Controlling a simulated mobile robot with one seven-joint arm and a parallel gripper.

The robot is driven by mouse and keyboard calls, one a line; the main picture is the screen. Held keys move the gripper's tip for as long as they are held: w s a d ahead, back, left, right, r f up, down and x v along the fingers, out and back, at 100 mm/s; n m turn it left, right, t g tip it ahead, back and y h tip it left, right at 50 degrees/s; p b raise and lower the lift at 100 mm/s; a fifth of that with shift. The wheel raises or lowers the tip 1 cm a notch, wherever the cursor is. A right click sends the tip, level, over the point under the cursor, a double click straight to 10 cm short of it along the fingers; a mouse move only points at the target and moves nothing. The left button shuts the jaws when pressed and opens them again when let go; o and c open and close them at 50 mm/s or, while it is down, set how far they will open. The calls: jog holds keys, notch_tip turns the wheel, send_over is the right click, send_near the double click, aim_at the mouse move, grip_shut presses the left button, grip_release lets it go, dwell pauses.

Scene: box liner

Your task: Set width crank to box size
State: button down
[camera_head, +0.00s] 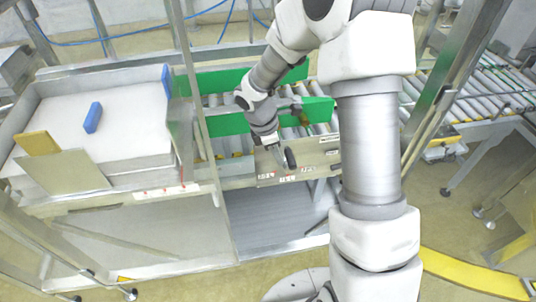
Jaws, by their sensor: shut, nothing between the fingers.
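A metal panel (322,160) with small printed labels and red marks is on the front of the roller conveyor. A small dark handle (290,158), which looks like the width crank, sticks out at the panel's upper part. My gripper (270,143) points down just above and left of this handle. It is shut and empty. I cannot tell whether it touches the handle or the panel edge. The labels are too small to read. Green guide plates (228,123) stand along the rollers behind. My arm hides part of the conveyor.
A metal tray table (150,160) at left holds a stack of white sheets (125,115), a blue block (93,117) and a yellow block (37,143). Metal posts stand on both sides of my arm. More rollers (480,95) run right. The area below the panel looks open.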

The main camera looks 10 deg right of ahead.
jog(key=shift+d, duration=0.2)
jog(key=shift+d+r+p, duration=0.2)
jog(key=shift+d+p, duration=0.2)
jog(key=shift+d, duration=0.1)
jog(key=shift+d+r+p, duration=0.15)
jog(key=shift+d+p, duration=0.25)
jog(key=shift+d, duration=0.05)
jog(key=shift+a, duration=0.15)
